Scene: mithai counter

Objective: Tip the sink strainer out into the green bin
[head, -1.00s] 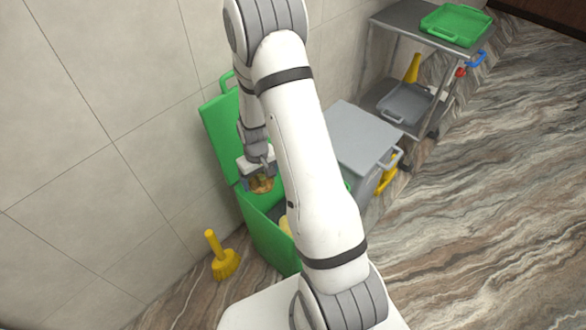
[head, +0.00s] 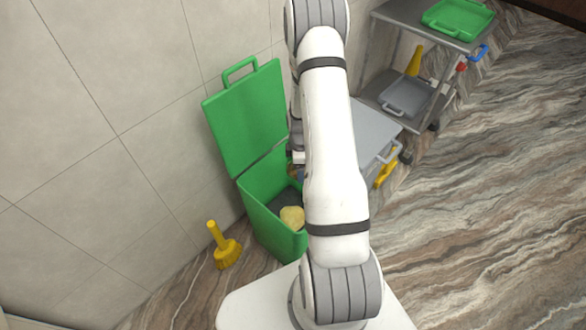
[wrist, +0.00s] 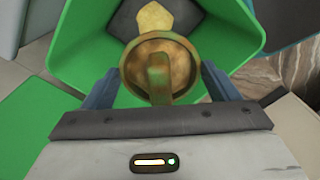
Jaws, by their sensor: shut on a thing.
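The sink strainer (wrist: 180,62) is a round, brass-coloured piece with a raised handle. My gripper (wrist: 158,88) is shut on it and holds it over the open green bin (wrist: 235,45). In the head view the green bin (head: 262,222) stands against the wall with its lid raised. My arm hides most of the gripper and strainer there. A pale yellow lump (head: 292,217) lies inside the bin; it also shows beyond the strainer in the wrist view (wrist: 155,18). I cannot tell what the strainer still holds.
A grey lidded bin (head: 375,130) stands just right of the green one, partly behind my arm. A yellow brush (head: 226,248) stands on the floor at left. A metal trolley (head: 400,25) with a green tray (head: 457,18) is at the back right. The marbled floor at right is clear.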

